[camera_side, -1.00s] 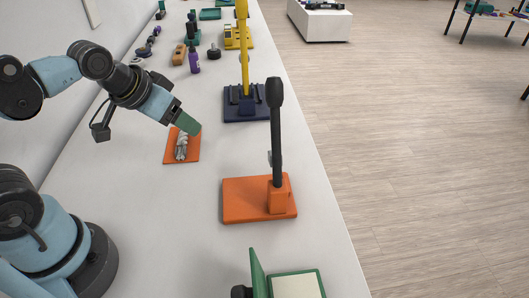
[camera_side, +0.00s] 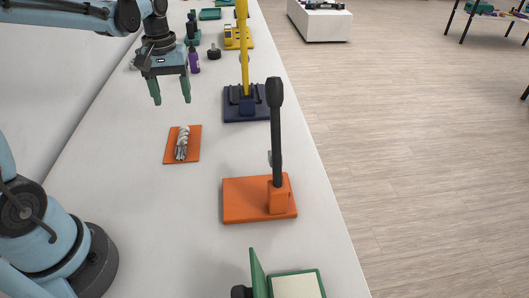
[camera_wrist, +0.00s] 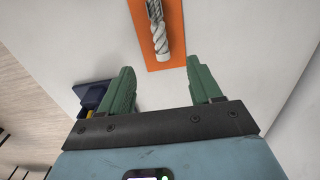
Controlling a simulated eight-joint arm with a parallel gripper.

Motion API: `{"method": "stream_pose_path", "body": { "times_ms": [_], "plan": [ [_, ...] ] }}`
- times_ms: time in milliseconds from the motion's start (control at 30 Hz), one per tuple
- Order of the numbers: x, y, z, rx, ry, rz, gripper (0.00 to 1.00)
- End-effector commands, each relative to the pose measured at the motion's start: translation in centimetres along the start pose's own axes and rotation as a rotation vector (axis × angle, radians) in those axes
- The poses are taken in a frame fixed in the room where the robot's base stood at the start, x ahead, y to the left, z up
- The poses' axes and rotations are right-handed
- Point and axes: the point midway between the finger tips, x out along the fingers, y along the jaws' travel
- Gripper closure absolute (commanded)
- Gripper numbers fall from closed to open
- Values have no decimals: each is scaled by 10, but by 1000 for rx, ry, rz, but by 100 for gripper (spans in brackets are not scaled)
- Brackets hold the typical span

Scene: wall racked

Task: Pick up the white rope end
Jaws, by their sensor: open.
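The white rope end (camera_side: 182,143) lies on a small orange plate (camera_side: 169,152) on the white table, with its strands frayed toward the near side. In the wrist view the rope end (camera_wrist: 158,28) shows at the top as a twisted piece, cut off by the picture's edge, on the orange plate (camera_wrist: 178,45). My gripper (camera_side: 171,98) is open and empty, fingers pointing down, above the table and behind the plate in the side view. Its two green fingers also show in the wrist view (camera_wrist: 158,78), apart from the rope.
An orange base with a black post (camera_side: 245,200) stands to the right of the plate. A dark blue base with a yellow post (camera_side: 235,110) stands farther back. A purple bottle (camera_side: 194,65) and other items stand behind my gripper. The table around the plate is clear.

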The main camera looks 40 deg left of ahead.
Motion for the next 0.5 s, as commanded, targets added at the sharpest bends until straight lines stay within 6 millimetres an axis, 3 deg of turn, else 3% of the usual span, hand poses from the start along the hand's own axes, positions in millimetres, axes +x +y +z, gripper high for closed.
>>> {"method": "stream_pose_path", "body": {
  "times_ms": [300, 500],
  "plan": [
    [46, 0, 0, 2, 2, 1, 36],
    [61, 0, 0, 2, 2, 1, 36]
  ]
}}
